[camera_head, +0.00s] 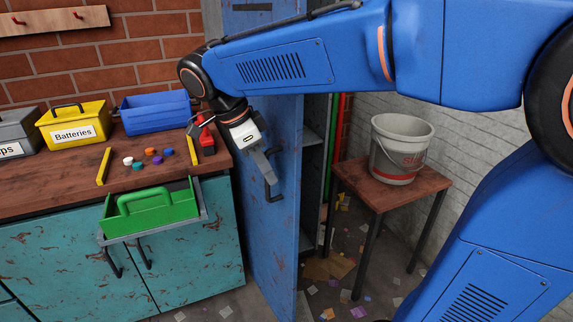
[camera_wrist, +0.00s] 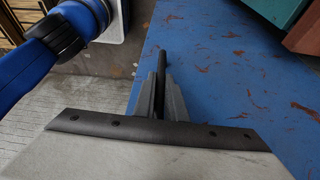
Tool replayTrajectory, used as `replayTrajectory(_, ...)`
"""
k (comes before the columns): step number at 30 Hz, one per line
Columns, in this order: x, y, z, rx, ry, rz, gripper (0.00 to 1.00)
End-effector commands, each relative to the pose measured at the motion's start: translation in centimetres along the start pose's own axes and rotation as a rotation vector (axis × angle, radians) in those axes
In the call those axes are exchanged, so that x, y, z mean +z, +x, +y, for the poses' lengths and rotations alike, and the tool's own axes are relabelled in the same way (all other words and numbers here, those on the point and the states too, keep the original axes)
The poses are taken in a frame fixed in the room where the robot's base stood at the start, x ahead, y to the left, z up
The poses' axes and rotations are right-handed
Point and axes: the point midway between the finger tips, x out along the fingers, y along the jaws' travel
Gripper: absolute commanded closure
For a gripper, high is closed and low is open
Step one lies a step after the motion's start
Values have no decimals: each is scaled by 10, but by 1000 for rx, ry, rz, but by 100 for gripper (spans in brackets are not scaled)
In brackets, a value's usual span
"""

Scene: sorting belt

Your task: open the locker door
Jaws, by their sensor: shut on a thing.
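The blue locker door (camera_head: 272,235) stands ajar in the head view, with a dark gap and a grey shelf showing to its right. My gripper (camera_head: 267,165) is at the door's dark vertical handle (camera_head: 272,188) and is shut on it. In the wrist view the two grey fingers (camera_wrist: 160,100) close around the dark handle bar (camera_wrist: 162,62), against the scuffed blue door face (camera_wrist: 235,75). The fingers hide part of the handle. My arm hides part of the door's upper area in the head view.
A teal workbench (camera_head: 190,262) with a pulled-out drawer holding a green caddy (camera_head: 150,207) stands left of the door. A small wooden table (camera_head: 395,190) with a metal bucket (camera_head: 400,150) stands to the right. Scraps litter the floor between.

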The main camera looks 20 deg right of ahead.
Motion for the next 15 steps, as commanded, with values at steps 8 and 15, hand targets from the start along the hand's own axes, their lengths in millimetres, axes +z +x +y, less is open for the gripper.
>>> replayTrajectory(8, 35, -14, -1, 15, 33, 0, 100)
replayTrajectory(15, 48, -20, -2, 15, 33, -2, 100)
